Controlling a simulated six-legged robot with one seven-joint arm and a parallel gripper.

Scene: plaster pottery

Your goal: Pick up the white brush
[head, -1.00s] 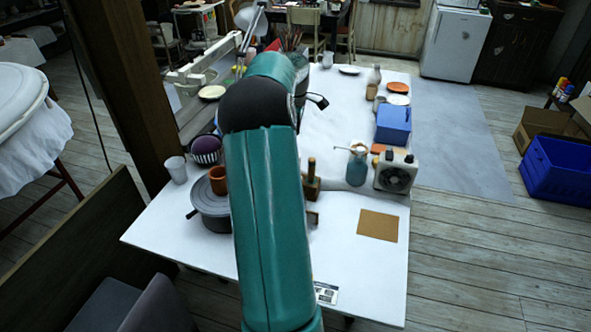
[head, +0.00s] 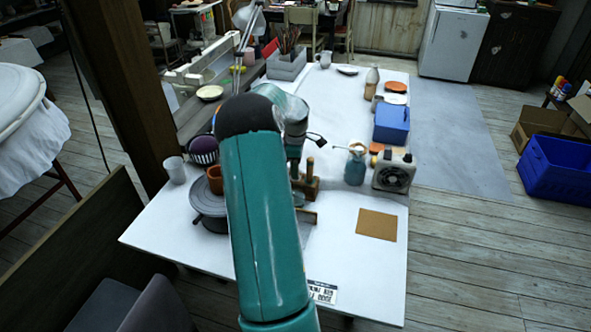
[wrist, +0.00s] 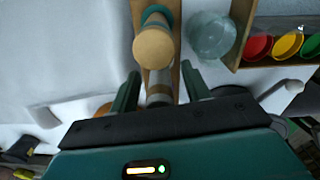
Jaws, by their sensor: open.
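My gripper (wrist: 160,72) is open, with its two dark green fingers apart in the wrist view. Between and beyond them is a wooden piece (wrist: 153,48) with a round pale end and a banded shaft; whether the fingers touch it is unclear. In the head view my wrist hangs over the table just behind a wooden block tool (head: 307,184). I cannot surely pick out the white brush. A thin pale stick (head: 341,147) shows at the top of a teal bottle (head: 356,168). A pale, blurred object (wrist: 282,97) lies right of the fingers in the wrist view.
A clear glass jar (wrist: 212,36) and a tray of coloured paints (wrist: 255,47) are close on the right in the wrist view. A dark round turntable (head: 209,204), a small fan box (head: 394,170) and a blue box (head: 392,122) stand on the white table (head: 345,275).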

